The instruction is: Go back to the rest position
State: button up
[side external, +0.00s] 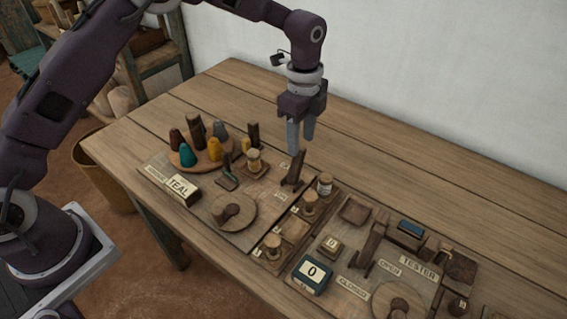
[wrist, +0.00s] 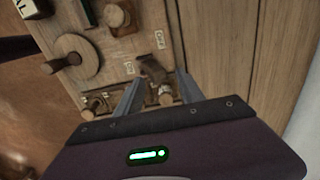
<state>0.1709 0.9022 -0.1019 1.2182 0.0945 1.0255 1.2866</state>
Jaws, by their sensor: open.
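My gripper (side external: 300,133) is open and empty, pointing down above the table, over the back edge of the wooden boards. In the wrist view its two fingers (wrist: 158,90) are spread, with a dark wooden lever (wrist: 152,70) seen between and beyond them. In the side view this lever (side external: 294,168) stands upright and tilted on the left board, just below the fingertips. The fingers appear to be apart from it, though the exact gap is hard to judge.
The left board holds colored cones (side external: 188,155), a TEAL label block (side external: 183,189) and a round disc with a knob (side external: 233,210). Wooden spools (side external: 272,245) stand in a strip beside it. A tester board (side external: 420,263) lies right. The table's back (side external: 400,165) is clear.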

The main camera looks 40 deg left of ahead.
jog(key=shift+r, duration=0.95)
jog(key=shift+r, duration=0.3)
jog(key=s+a+r+n+t, duration=0.1)
jog(key=s+a+r+n, duration=0.25)
jog(key=s+r, duration=0.35)
jog(key=s+a+r+n+t, duration=0.25)
jog(key=s+r+n, duration=0.3)
jog(key=r, duration=0.45)
jog(key=s+a+n+t, duration=0.1)
jog(key=s+n, duration=0.3)
jog(key=s, duration=0.6)
jog(key=s+a+n+t, duration=0.1)
jog(key=s+a+n, duration=0.2)
jog(key=s, duration=0.7)
jog(key=shift+s+a+f+n, duration=0.2)
jog(key=shift+s+a+n, duration=0.15)
jog(key=shift+n, duration=0.65)
